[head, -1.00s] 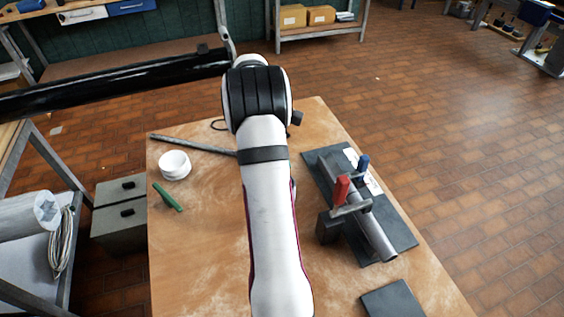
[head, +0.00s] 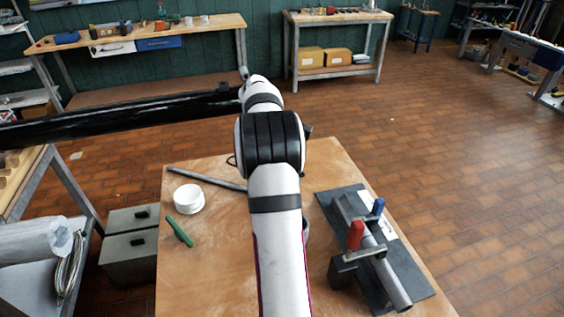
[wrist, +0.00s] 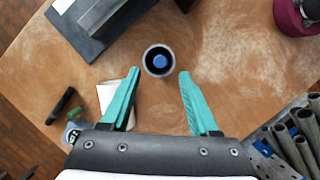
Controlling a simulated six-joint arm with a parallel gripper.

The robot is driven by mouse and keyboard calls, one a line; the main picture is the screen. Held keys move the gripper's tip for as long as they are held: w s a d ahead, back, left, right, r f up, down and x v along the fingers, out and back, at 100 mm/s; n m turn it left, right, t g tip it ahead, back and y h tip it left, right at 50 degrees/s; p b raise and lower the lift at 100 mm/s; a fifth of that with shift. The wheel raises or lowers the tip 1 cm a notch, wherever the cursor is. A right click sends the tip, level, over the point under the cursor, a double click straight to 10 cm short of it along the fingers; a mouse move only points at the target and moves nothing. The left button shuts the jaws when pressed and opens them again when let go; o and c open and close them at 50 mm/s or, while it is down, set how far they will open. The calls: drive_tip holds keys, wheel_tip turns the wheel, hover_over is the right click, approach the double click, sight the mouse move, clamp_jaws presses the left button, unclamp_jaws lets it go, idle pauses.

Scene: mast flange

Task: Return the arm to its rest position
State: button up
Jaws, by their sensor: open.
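My gripper (wrist: 160,73) shows in the wrist view, its two teal fingers spread apart with nothing held between them. A dark round cup (wrist: 147,69) with a blue thing inside stands on the table below, showing between the fingertips; I cannot tell the height gap. In the head view my white arm reaches over the wooden table (head: 220,290), and my gripper is hidden behind it.
A dark plate (head: 330,205) at the table's right bears a tube (head: 398,294) with red-handled (head: 355,234) and blue-handled (head: 378,206) clamps. White round containers (head: 188,198), a green object (head: 179,231) and a dark rod (head: 205,179) lie left. A black beam (head: 110,118) spans the left.

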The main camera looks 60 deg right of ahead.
drive_tip(key=v, duration=0.9)
drive_tip(key=w+a+r+m+t, duration=0.1)
drive_tip(key=a+r, duration=0.1)
drive_tip(key=a, duration=0.9)
drive_tip(key=w+a+r+t, duration=0.1)
drive_tip(key=w+a, duration=0.1)
drive_tip(key=a, duration=0.8)
drive_tip(key=s+a+f+m+y, duration=0.1)
drive_tip(key=s+a+f+m, duration=0.1)
drive_tip(key=s+a+f, duration=0.2)
drive_tip(key=s+a+f+m+t, duration=0.1)
drive_tip(key=s+a+f, duration=0.3)
drive_tip(key=s+a, duration=0.7)
drive_tip(key=a+m, duration=0.1)
drive_tip(key=a, duration=0.5)
drive_tip(key=shift+f+m+t+y, duration=0.15)
drive_tip(key=shift+m+t+y, duration=0.15)
drive_tip(key=shift+y, duration=0.1)
